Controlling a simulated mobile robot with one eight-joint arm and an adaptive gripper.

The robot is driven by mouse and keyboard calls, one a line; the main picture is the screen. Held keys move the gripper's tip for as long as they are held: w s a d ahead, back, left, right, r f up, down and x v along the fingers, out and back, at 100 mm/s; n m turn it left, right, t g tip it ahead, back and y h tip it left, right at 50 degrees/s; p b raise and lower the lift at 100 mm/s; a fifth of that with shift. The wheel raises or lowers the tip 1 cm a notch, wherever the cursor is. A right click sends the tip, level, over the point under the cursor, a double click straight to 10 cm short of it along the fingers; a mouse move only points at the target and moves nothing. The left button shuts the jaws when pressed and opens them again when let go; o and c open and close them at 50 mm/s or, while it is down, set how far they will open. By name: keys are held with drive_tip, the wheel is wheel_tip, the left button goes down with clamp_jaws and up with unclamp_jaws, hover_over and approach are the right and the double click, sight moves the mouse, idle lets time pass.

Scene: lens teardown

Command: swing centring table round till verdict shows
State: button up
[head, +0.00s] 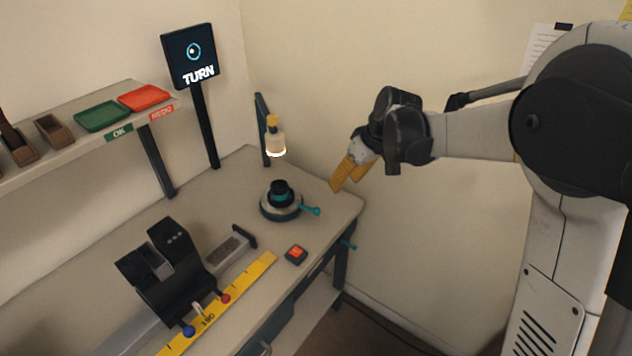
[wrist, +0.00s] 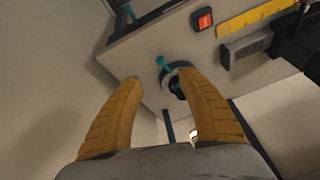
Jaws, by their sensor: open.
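The centring table (head: 282,206) is a round dark base with a teal ring, near the far right end of the bench. A black lens part (head: 280,190) sits on it. Its teal handle (head: 311,210) sticks out to the right. The screen (head: 190,56) on a post reads "TURN" under a ring icon. My gripper (head: 350,176) is open, with yellow fingers, in the air to the right of the table and apart from it. In the wrist view the handle (wrist: 162,63) and table (wrist: 178,75) show beyond and between my fingers (wrist: 165,85).
A lamp (head: 275,140) on a post stands behind the table. A red button (head: 296,254) and a yellow ruler (head: 240,290) lie nearer, with a black bench device (head: 165,270) to the left. Green (head: 102,116) and red (head: 145,98) trays sit on the shelf.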

drive_tip(key=n+g+y, duration=0.1)
drive_tip(key=n, duration=0.1)
approach(318, 208)
drive_tip(key=b+x, duration=0.3)
drive_tip(key=x, duration=0.7)
drive_tip(key=shift+a+f+b, duration=0.1)
drive_tip(key=shift+f+b, duration=0.2)
drive_tip(key=shift+c, duration=0.4)
clamp_jaws()
